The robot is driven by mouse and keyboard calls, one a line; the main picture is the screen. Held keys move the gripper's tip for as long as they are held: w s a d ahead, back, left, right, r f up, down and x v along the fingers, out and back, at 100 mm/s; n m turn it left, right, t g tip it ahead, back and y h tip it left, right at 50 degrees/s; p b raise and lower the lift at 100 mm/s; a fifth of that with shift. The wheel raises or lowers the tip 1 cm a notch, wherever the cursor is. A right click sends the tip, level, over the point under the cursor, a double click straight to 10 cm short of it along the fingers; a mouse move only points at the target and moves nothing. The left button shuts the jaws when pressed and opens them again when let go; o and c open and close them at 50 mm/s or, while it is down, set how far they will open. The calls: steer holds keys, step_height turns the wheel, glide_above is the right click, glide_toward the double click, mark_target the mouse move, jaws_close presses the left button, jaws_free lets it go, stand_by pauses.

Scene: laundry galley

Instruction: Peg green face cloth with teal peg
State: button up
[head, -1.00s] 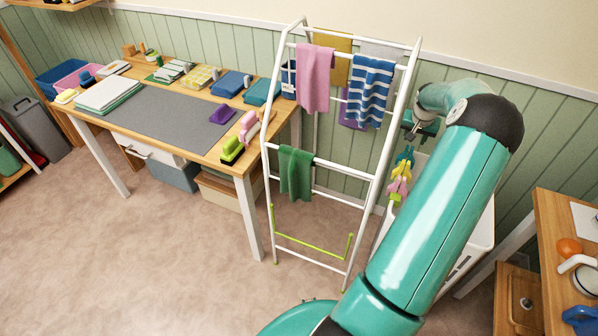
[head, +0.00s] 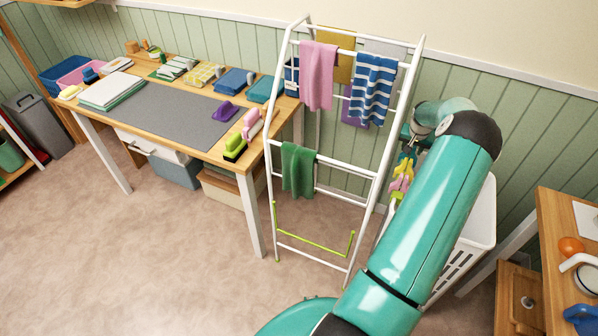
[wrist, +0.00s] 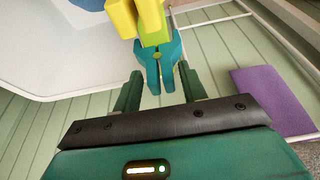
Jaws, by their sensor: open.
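The green face cloth (head: 298,172) hangs over a lower rail of the white drying rack. The teal peg (wrist: 158,62) is at the near end of a row of pegs, with a yellow peg (wrist: 140,15) beyond it. My gripper (wrist: 161,79) is open, its two fingers on either side of the teal peg's near end, with a visible gap to each side. In the head view, my gripper is at the right side of the rack just above the pegs, partly hidden by my arm.
The white rack (head: 390,130) also carries a pink cloth (head: 318,78), a striped cloth (head: 372,88), a yellow cloth and a purple cloth (wrist: 272,98). A white basket (head: 478,235) stands right of the rack. A wooden table (head: 200,140) is at left; open floor lies in front.

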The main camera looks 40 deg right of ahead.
steer(key=shift+c, duration=0.2)
jaws_close()
step_height(320, 180, up, 7)
steer(key=shift+a, duration=0.15)
stand_by(0.5)
steer(key=shift+s+r, duration=0.1)
stand_by(0.3)
